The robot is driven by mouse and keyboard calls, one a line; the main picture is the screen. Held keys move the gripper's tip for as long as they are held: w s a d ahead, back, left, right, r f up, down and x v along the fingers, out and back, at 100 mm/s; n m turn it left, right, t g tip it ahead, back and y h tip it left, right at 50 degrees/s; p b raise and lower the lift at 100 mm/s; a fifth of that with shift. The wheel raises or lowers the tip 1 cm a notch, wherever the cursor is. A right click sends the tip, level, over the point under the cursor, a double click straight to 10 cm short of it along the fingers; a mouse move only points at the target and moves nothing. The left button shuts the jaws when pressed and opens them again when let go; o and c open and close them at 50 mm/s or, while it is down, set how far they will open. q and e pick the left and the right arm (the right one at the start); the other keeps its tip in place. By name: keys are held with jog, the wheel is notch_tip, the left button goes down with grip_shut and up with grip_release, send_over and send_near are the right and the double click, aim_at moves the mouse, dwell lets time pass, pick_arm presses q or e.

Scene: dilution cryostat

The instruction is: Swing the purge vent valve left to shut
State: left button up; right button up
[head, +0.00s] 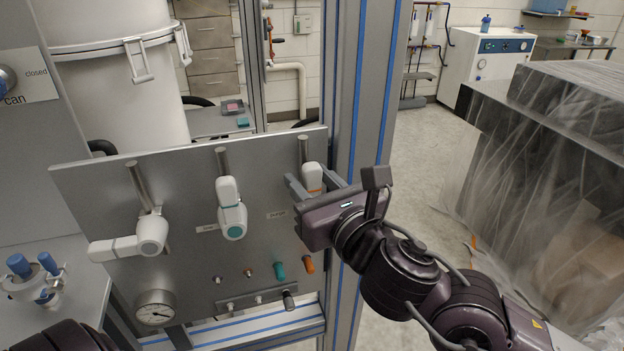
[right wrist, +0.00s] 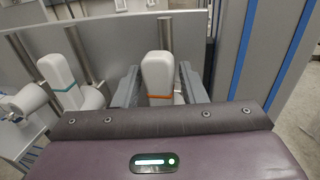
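The purge vent valve's white handle (head: 312,176), with an orange band, stands upright on the grey panel, right of the "purge" label (head: 277,215). In the right wrist view the handle (right wrist: 158,72) rises between the fingers of my right gripper (right wrist: 158,88). In the head view my right gripper (head: 314,184) is open, one finger on each side of the handle, with narrow gaps showing. Its body hides the valve's lower part. My left gripper is not in view; a dark part of my own body shows at the bottom left.
A teal-banded valve (head: 230,208) stands upright left of the purge valve; farther left another white valve handle (head: 120,248) points left. Below are a gauge (head: 155,309) and small knobs (head: 279,270). A blue-striped post (head: 365,90) stands close at the right. Plastic-covered equipment (head: 540,170) is farther right.

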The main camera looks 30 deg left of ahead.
grip_shut()
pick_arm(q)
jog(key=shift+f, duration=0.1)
